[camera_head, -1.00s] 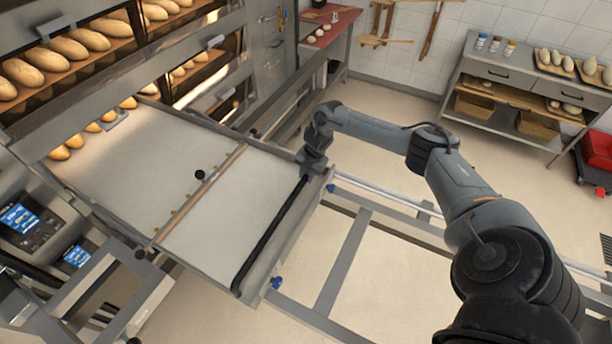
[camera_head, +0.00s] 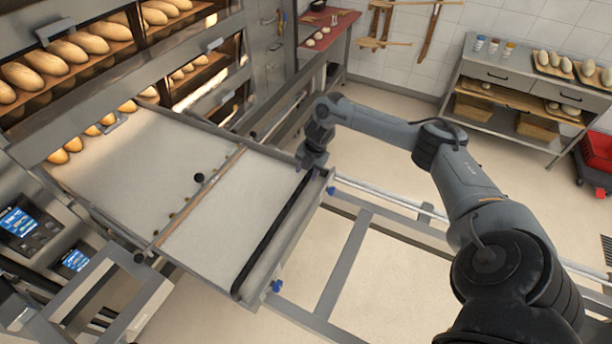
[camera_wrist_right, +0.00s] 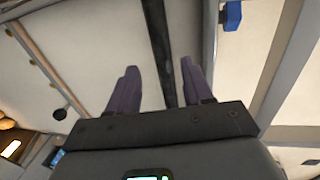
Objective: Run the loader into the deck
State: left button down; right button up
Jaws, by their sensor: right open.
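The loader (camera_head: 225,205) is a long, pale belt in a grey metal frame, with a wooden crossbar (camera_head: 205,188) over it. Its far end is at an oven deck opening, where several golden loaves (camera_head: 75,144) show. A black bar (camera_head: 272,238) runs across its near end. My right gripper (camera_head: 312,166) is at the bar's upper right end, pointing down. In the right wrist view, the open right gripper (camera_wrist_right: 160,70) has one finger on each side of the black bar (camera_wrist_right: 158,40). I cannot tell whether the fingers touch it. My left gripper is not in view.
Oven decks with loaves (camera_head: 75,47) rise at the upper left, beside control panels (camera_head: 20,222). Grey rails (camera_head: 345,262) extend to the right of the loader. A side table (camera_head: 520,90) with dough and a red crate (camera_head: 600,150) stand at right. Open floor lies between.

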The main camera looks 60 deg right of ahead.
notch_tip(320, 180, up, 7)
jog(key=s, duration=0.1)
jog(key=shift+s+r+b, duration=0.15)
jog(key=shift+s+b, duration=0.05)
jog(key=shift+b, duration=0.25)
